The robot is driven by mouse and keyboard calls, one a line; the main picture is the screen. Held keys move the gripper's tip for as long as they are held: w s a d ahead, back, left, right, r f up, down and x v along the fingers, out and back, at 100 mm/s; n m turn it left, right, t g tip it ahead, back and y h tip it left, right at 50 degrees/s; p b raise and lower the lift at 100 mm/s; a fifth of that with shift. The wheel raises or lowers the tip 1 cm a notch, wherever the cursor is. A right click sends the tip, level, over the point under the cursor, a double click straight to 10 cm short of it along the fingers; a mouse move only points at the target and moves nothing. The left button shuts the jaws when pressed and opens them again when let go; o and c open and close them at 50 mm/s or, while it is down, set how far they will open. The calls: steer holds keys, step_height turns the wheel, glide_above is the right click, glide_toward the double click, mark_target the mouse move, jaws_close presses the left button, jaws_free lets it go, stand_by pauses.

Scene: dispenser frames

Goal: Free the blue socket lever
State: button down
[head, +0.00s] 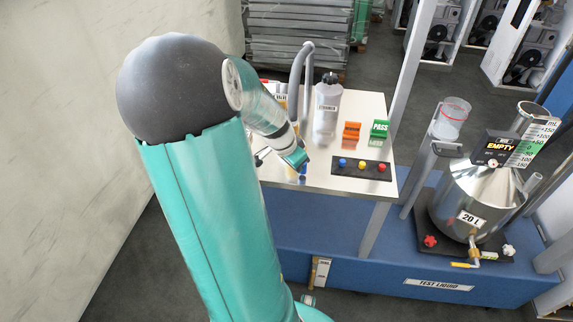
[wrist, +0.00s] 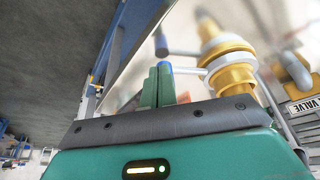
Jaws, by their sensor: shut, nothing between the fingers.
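My gripper (wrist: 158,84) is shut and empty, with its two green fingers side by side in the wrist view. A blue-tipped lever (wrist: 165,68) shows right at the fingertips; I cannot tell whether they touch. Its thin metal rod runs right to a brass fitting (wrist: 232,78) with a pale collar. A second rod with a dark blue-grey end (wrist: 161,42) lies just beyond. In the head view my gripper end is at the near left of the white table, and a small blue spot (head: 303,171) shows beside it. My arm hides much of the fitting there.
The white table (head: 340,105) holds a bottle (head: 327,105), an orange block (head: 351,131), a green PASS block (head: 379,129) and a button panel (head: 361,170). A yellow part near a VALVE label (wrist: 296,72) is at right in the wrist view. A steel tank (head: 470,195) stands right.

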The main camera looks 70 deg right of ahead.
steer(key=shift+s+d, duration=0.25)
steer(key=shift+s, duration=0.4)
stand_by(0.3)
